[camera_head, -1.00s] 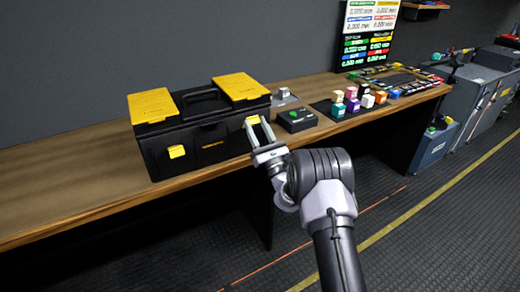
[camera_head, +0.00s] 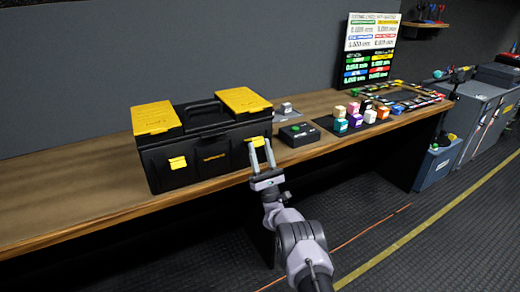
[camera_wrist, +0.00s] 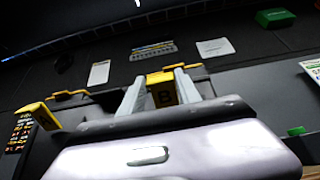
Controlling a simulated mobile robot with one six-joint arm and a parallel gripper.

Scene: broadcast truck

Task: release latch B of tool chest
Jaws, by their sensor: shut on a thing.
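The black tool chest (camera_head: 215,150) with yellow lid panels stands closed and upright on the wooden bench. Its yellow latch A (camera_head: 177,163) is on the front left; it also shows in the wrist view (camera_wrist: 40,116). Latch B, a yellow block lettered B (camera_wrist: 164,90), sits between the two fingers of my gripper (camera_wrist: 158,93) in the wrist view. My gripper (camera_head: 261,147) is at the chest's front right and is shut on latch B. In the head view the fingers partly cover latch B (camera_head: 256,141).
Several colored cubes (camera_head: 355,119) sit on a dark mat farther right. The bench's front edge (camera_head: 110,218) runs below my gripper. The bench left of the chest is clear.

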